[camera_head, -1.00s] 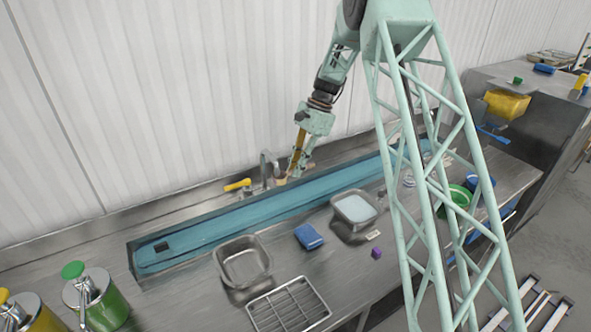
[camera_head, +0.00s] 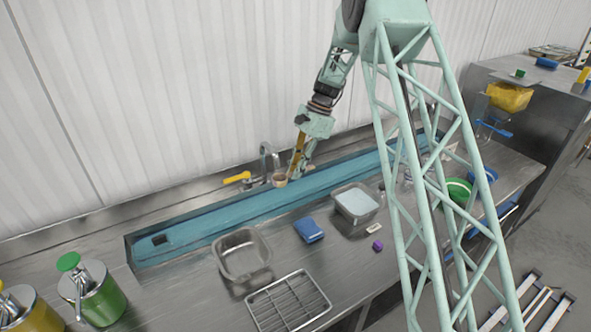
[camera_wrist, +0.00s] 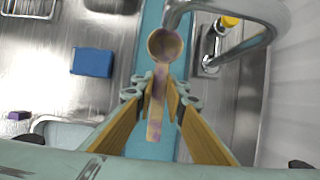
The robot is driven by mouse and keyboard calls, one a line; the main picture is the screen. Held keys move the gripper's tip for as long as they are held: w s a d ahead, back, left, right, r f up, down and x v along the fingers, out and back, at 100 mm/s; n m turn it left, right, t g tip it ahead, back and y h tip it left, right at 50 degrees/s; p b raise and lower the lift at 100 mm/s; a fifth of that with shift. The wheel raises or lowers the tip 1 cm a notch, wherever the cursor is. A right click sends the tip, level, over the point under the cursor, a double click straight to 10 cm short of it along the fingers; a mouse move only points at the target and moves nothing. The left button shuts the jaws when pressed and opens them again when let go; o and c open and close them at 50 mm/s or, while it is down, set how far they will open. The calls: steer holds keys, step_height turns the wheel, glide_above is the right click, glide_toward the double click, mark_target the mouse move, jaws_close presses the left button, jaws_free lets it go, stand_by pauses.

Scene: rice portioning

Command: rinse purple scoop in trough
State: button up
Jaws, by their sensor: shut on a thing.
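The scoop has a round tan cup (camera_wrist: 165,45) and a pale handle with purple patches (camera_wrist: 156,112) in the wrist view. My gripper (camera_wrist: 160,92) is shut on the handle, one finger on each side. In the head view my gripper (camera_head: 299,172) is over the back of the trough, and the scoop cup (camera_head: 280,181) is beside the tap (camera_head: 266,160). The trough (camera_head: 225,219) is long and blue, set into the steel counter. In the wrist view the cup lies by the tap spout (camera_wrist: 225,8). I cannot tell whether it touches water.
The tap's yellow lever (camera_head: 237,177) is left of the spout. In front of the trough are a steel pan (camera_head: 241,255), a blue sponge (camera_head: 308,229), a pale-filled pan (camera_head: 355,202), a wire rack (camera_head: 288,304) and a small purple block (camera_head: 377,245). Pump containers stand front left.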

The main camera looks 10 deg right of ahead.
steer(key=shift+f+b, duration=0.95)
steer(key=shift+f, duration=2.2)
steer(key=shift+f, duration=1.25)
stand_by(1.3)
steer(key=shift+a, duration=0.15)
stand_by(0.3)
steer(key=shift+s+a, duration=0.25)
steer(key=shift+a, duration=0.4)
steer(key=shift+s+a, duration=0.2)
steer(key=shift+a, duration=0.45)
steer(key=shift+d, duration=0.15)
steer(key=shift+w+d, duration=0.25)
steer(key=shift+d, duration=0.4)
steer(key=shift+w+d, duration=0.2)
steer(key=shift+d, duration=0.45)
